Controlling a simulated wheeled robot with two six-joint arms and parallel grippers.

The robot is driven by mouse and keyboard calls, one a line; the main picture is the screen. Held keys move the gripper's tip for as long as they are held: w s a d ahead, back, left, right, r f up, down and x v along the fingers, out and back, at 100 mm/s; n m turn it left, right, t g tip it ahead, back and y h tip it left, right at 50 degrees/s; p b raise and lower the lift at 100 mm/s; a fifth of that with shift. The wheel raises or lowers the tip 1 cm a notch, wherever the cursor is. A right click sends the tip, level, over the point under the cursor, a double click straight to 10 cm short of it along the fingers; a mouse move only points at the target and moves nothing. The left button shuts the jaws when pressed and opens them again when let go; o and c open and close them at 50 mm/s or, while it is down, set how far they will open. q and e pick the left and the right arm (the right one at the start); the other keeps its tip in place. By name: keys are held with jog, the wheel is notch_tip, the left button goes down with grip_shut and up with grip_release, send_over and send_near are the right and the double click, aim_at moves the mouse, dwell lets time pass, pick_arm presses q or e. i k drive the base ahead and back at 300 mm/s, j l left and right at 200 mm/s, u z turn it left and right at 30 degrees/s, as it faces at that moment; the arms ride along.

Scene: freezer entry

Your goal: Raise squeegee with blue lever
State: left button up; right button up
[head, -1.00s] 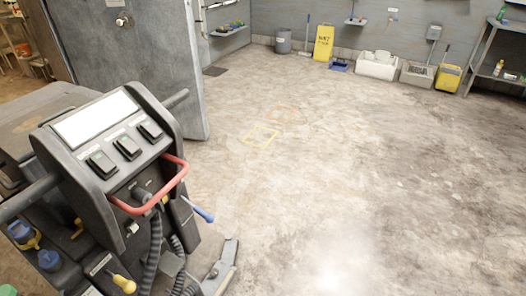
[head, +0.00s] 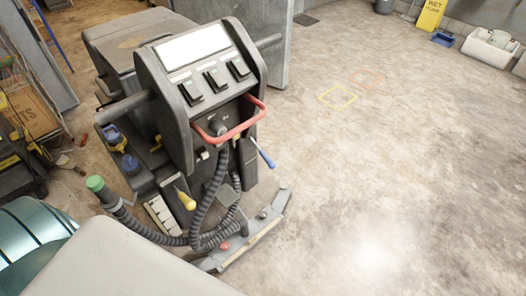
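The floor-scrubbing machine (head: 205,85) stands left of the middle in the head view, with its control panel and red handle bar (head: 228,134) facing me. A lever with a blue grip (head: 266,159) sticks out at the right side of its rear, just below the red bar, and slopes down to the right. A lever with a yellow grip (head: 186,200) sits lower left. The squeegee (head: 262,230) is a wide bar low at the machine's rear, close to the floor; I cannot tell whether it touches. Neither of my grippers is in view.
Grey corrugated hoses (head: 203,215) hang between the panel and the squeegee. A green-capped hose end (head: 95,184) stands at the left. Open floor lies to the right, with a yellow floor marking (head: 338,97). A yellow wet-floor sign (head: 431,15) stands far back.

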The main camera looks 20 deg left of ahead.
aim_at(271, 164)
jog(key=i+l, duration=0.45)
jog(key=i, duration=0.15)
jog(key=i+l, duration=0.5)
jog(key=i+u, duration=0.1)
jog(key=u, duration=2.6)
